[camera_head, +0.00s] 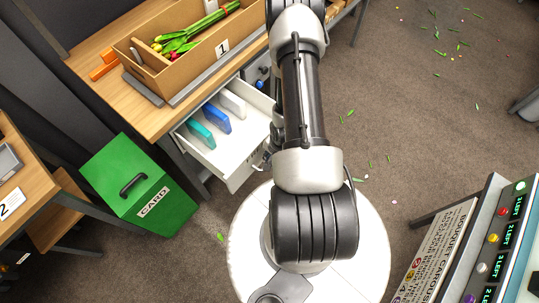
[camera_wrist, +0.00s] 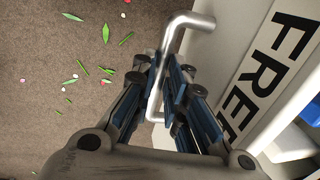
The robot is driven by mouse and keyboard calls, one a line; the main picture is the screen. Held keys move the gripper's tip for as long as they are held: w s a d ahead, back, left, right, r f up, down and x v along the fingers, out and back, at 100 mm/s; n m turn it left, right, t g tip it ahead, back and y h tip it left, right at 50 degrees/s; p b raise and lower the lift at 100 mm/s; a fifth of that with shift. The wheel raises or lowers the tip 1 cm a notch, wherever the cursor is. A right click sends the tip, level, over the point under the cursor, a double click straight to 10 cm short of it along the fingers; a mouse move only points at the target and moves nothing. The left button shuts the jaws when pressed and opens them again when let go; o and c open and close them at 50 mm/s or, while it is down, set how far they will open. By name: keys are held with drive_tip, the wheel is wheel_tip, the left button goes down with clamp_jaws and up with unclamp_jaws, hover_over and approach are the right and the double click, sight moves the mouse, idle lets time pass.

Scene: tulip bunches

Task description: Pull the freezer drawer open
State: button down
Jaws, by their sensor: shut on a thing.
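The white freezer drawer (camera_head: 229,172) stands pulled out from under the wooden bench in the head view. Coloured packs lie inside it: a teal one (camera_head: 201,135), a blue one (camera_head: 217,119) and a white one (camera_head: 232,103). In the wrist view the drawer front (camera_wrist: 262,70) carries large black letters, partly hidden. Its silver bar handle (camera_wrist: 165,62) runs between the fingers of my gripper (camera_wrist: 163,85), which is shut on it. In the head view my arm covers much of the drawer's right side and the gripper.
A cardboard box (camera_head: 180,62) with tulips stands on the bench (camera_head: 85,55). A green CARD bin (camera_head: 128,182) stands left of the drawer. A bouquet carousel panel (camera_head: 437,250) is at lower right. Leaves and petals litter the open carpet (camera_head: 425,115).

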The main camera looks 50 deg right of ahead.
drive_tip(key=shift+s, duration=0.65)
drive_tip(key=c, duration=1.6)
unclamp_jaws()
wheel_tip(320, 180, up, 12)
drive_tip(key=s, duration=0.2)
drive_tip(key=shift+s+d, duration=0.15)
drive_tip(key=shift+f, duration=0.1)
